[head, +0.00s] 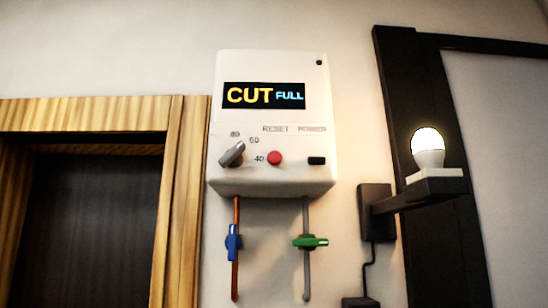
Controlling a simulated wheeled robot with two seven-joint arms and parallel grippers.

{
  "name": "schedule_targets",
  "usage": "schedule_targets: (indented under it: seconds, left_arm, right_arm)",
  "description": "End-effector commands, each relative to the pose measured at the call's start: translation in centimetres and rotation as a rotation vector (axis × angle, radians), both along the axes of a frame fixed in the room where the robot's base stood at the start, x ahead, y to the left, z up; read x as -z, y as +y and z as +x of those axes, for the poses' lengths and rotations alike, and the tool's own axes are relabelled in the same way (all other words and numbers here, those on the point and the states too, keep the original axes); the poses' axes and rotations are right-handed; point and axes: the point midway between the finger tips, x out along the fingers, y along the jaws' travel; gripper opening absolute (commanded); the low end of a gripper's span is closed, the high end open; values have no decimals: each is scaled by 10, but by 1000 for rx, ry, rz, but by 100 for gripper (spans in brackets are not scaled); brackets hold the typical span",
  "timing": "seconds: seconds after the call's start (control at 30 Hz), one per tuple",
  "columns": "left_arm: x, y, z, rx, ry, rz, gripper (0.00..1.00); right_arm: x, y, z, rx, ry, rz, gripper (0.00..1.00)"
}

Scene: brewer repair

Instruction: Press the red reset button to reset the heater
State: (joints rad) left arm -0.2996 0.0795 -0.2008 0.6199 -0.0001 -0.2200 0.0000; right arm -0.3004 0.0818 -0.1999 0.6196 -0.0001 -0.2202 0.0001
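The red reset button (275,158) is a small round knob under the word RESET on the front of the white wall-mounted heater (222,120). The heater's display (263,96) reads CUT in yellow and FULL in blue. Left of the button is a grey dial (232,154) with marks 80, 60 and 40. Right of it is a black power switch (317,161) under the word POWER. Nothing covers the button. Neither of my grippers shows in the head view.
Two pipes hang below the heater, with a blue valve handle (234,243) upright and a green one (310,242) crosswise. A lit bulb (428,147) on a dark bracket (432,191) juts out at right. A wooden frame (181,200) stands at left.

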Motion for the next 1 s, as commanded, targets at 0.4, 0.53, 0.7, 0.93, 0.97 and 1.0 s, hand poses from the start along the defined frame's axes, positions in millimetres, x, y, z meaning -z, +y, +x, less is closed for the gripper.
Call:
schedule_targets:
  seconds: [0.4, 0.53, 0.7, 0.93, 0.97, 1.0]
  left_arm:
    - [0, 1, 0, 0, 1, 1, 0]
    - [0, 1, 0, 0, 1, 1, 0]
    - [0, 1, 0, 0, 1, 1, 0]
    - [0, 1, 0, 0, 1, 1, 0]
    - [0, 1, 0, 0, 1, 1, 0]
    - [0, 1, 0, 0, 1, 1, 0]
  right_arm:
    - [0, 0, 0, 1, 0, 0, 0]
    - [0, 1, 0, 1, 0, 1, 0]
    - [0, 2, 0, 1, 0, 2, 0]
    - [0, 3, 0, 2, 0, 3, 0]
    - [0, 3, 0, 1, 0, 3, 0]
    - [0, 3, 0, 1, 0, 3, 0]
